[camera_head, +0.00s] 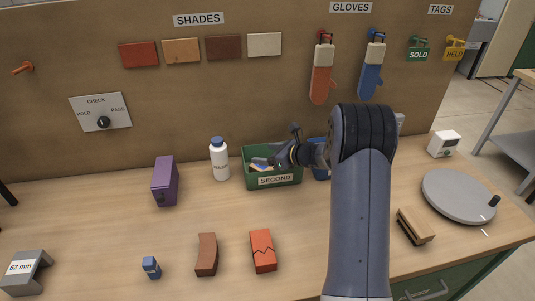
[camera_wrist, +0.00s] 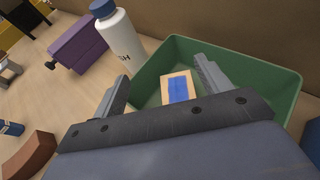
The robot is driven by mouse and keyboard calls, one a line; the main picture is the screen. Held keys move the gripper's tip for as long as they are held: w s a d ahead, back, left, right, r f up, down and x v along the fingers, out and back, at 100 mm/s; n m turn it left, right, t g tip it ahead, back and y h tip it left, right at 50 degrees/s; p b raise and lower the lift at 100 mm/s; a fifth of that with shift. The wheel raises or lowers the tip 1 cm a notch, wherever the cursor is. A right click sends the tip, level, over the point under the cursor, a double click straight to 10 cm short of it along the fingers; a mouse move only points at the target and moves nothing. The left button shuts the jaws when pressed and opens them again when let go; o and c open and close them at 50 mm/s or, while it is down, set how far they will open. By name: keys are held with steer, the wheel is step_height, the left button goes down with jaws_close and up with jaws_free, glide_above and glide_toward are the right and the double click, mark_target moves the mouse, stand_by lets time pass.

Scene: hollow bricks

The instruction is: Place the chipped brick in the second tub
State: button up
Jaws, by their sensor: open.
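The green tub labelled SECOND (camera_head: 275,181) stands at the back middle of the bench and fills much of the wrist view (camera_wrist: 275,80). My gripper (camera_head: 276,147) is over it, open, with its fingers apart in the wrist view (camera_wrist: 161,70). A tan block with a blue patch (camera_wrist: 178,88) lies inside the tub, seen between and beyond the fingers; I cannot tell whether it is chipped. A red-orange brick with a dark zigzag crack line (camera_head: 263,251) and a curved brown brick (camera_head: 206,254) are on the front of the bench.
A white bottle with a blue cap (camera_head: 219,161) stands just left of the tub, with a purple box (camera_head: 165,181) further left. A blue tub (camera_head: 320,173) is partly hidden behind my arm. A brush (camera_head: 415,226) and grey turntable (camera_head: 458,196) are at right.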

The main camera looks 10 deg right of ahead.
steer(key=shift+r+p, duration=0.65)
steer(key=shift+r, duration=0.05)
steer(key=b+v, duration=0.2)
steer(key=v, duration=1)
